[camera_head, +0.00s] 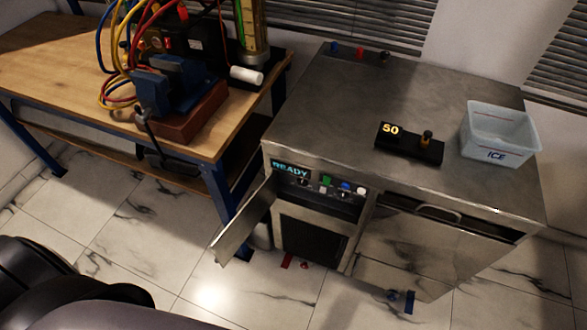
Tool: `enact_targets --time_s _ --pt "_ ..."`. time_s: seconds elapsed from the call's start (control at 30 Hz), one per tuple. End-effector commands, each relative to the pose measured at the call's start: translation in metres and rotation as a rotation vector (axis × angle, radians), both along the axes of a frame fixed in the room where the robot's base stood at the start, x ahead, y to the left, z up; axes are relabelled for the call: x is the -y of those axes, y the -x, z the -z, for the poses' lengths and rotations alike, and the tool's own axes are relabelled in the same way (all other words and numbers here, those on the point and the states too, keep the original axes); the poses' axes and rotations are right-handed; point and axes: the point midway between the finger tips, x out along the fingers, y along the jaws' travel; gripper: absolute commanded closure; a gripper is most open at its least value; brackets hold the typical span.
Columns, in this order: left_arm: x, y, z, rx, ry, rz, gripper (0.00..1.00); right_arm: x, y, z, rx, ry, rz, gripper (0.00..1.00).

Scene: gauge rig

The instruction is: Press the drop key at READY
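A lit display reading READY (290,170) sits at the upper left of the front panel of a metal cabinet. Beside it on the panel are small keys: a green key (326,181), a blue key (345,187) and a white key (361,190). Which of them is the drop key cannot be read. An open dark bay (312,239) lies below the panel, and a metal door (243,222) hangs open at its left. Neither of my grippers shows; dark parts of my own body are at the lower left.
The metal cabinet top (330,100) carries a black device showing 50 (408,144) and a clear ICE bin (499,133). A wooden bench (50,65) at left holds a blue vise (170,85) and coloured hoses. The marble floor in front is mostly clear.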

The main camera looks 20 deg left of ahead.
Motion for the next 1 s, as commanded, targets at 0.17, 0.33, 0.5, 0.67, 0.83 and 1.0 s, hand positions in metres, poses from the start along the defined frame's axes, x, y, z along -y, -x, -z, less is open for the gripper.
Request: enact_targets --time_s 0.17,0.33,0.5,0.67,0.83,1.0 --pt "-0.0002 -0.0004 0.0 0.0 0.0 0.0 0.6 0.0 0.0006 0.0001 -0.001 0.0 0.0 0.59" --pt "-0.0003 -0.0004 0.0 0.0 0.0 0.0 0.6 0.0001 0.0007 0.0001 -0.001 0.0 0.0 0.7" --pt "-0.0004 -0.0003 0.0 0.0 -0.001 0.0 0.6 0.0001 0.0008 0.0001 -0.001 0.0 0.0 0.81" --pt "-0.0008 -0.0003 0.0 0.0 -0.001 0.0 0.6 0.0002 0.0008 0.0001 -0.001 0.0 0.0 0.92" --pt "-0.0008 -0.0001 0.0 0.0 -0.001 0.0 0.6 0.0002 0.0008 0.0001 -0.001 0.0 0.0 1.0" --pt "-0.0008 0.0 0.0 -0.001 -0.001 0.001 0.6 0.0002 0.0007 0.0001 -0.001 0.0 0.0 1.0"
